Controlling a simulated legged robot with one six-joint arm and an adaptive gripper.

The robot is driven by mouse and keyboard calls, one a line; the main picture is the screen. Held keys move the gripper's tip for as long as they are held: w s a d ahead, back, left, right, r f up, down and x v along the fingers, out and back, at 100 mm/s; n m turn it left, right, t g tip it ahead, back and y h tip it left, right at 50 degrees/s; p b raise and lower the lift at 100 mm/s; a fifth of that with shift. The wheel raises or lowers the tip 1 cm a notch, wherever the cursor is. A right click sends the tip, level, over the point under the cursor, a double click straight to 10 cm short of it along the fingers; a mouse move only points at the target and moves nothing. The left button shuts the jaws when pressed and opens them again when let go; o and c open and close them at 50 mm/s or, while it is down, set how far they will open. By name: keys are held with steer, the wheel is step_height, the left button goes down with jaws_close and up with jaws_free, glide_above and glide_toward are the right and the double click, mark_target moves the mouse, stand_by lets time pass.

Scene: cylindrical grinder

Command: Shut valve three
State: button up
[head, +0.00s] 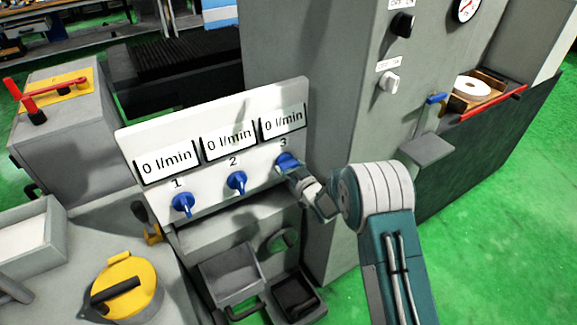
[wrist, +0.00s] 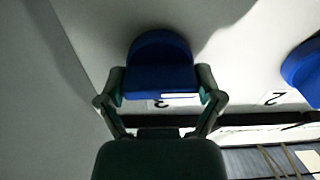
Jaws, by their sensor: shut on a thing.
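Valve three (head: 286,160) is a blue knob on the white panel (head: 145,137), under the number 3. In the wrist view the blue knob (wrist: 159,62) sits between both fingers of my gripper (wrist: 161,84). The fingers are shut on its two sides. A white stripe shows on the knob's edge. In the head view my gripper (head: 292,174) reaches the knob from the right and covers part of it. The display (head: 282,122) above valve three reads 0 l/min.
Valve two (head: 237,182) and valve one (head: 183,204) are blue knobs to the left, with displays also at 0 l/min. Valve two also shows in the wrist view (wrist: 304,72). A grey machine column (head: 340,100) stands right of the panel. A yellow-lidded can (head: 125,285) stands front left.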

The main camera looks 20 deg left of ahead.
steer(key=m, duration=0.4)
steer(key=shift+s+f+m, duration=0.1)
steer(key=shift+f+m, duration=0.2)
steer(key=shift+f, duration=0.05)
steer(key=m, duration=0.4)
steer(key=shift+m, duration=0.3)
steer(key=m, duration=0.4)
steer(key=shift+m, duration=0.3)
steer(key=shift+d+m, duration=0.1)
steer(key=shift+m, duration=2.1)
steer(key=o, duration=0.9)
